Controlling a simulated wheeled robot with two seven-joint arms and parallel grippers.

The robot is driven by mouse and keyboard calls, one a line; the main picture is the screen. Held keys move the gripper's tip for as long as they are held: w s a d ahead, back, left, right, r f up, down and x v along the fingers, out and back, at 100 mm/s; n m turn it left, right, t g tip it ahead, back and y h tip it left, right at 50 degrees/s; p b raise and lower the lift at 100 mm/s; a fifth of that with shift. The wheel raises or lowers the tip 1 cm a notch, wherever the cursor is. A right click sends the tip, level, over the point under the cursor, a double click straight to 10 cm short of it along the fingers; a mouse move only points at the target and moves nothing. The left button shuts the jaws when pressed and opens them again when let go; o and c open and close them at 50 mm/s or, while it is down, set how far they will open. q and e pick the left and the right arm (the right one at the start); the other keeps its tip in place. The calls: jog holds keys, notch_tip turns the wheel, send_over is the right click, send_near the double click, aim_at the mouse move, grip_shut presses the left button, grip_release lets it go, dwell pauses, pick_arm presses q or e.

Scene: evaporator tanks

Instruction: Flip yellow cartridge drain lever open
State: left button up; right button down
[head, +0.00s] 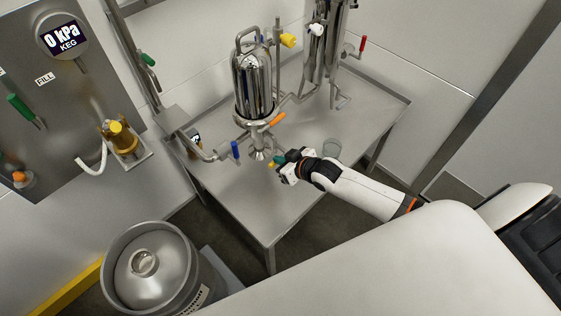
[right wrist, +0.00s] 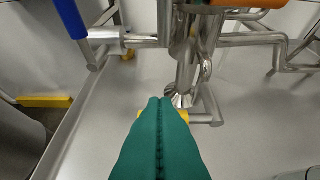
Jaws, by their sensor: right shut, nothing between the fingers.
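The yellow drain lever (head: 271,164) is a small piece below the steel cartridge vessel (head: 253,85), just left of my right gripper's tips in the head view. My right gripper (head: 279,160) has green fingers that are shut with nothing between them. In the right wrist view, the shut fingers (right wrist: 160,101) cover the middle of the yellow lever (right wrist: 184,117), and its ends show on both sides. I cannot tell whether the fingers touch it. My left gripper is not in view.
An orange handle (head: 277,118) and a blue handle (head: 235,149) are close to the vessel's base. The steel table (head: 246,208) is bare at the front. A keg (head: 150,275) stands at lower left.

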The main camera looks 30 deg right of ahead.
jog(key=shift+f, duration=0.35)
